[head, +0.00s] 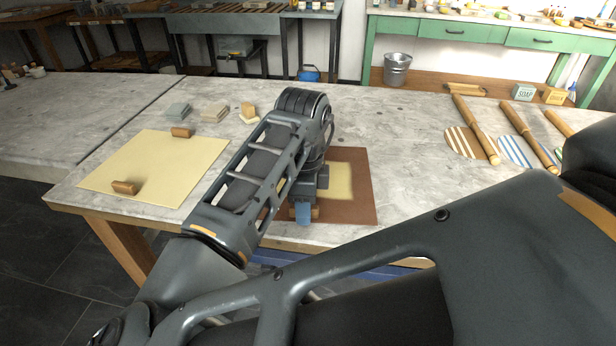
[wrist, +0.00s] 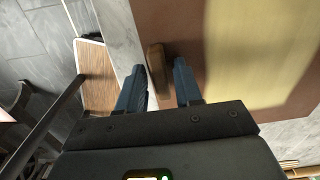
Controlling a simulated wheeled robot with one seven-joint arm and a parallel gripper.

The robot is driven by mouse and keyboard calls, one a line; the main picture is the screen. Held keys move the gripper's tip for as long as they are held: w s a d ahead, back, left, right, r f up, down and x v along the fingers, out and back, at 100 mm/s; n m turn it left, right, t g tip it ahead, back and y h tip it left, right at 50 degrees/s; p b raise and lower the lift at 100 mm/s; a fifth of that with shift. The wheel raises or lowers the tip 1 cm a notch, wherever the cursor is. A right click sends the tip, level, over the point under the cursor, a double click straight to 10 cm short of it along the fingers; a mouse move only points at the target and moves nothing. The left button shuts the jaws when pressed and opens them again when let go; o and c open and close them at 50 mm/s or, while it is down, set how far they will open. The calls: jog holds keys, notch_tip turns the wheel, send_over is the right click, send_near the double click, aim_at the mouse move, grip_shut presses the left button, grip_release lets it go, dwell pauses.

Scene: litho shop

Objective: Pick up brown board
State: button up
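The brown board (head: 361,203) lies flat on the grey stone table near its front edge, with a cream panel (head: 338,181) in its middle. It fills the upper right of the wrist view (wrist: 185,25). A small wooden handle (wrist: 157,72) sits at the board's edge. My gripper (wrist: 158,78) is open, its two blue fingers on either side of the handle, with small gaps showing. Whether the fingertips are level with the handle or above it, I cannot tell. In the head view, my gripper (head: 304,212) is over the board's near edge, and my arm hides the board's left part.
A cream board (head: 155,170) with two wooden handles lies at the left of the table. Small blocks (head: 214,112) stand behind it. Wooden rollers (head: 475,130) and striped discs (head: 465,143) lie at the right. The table right of the brown board is clear.

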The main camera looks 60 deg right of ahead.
grip_shut()
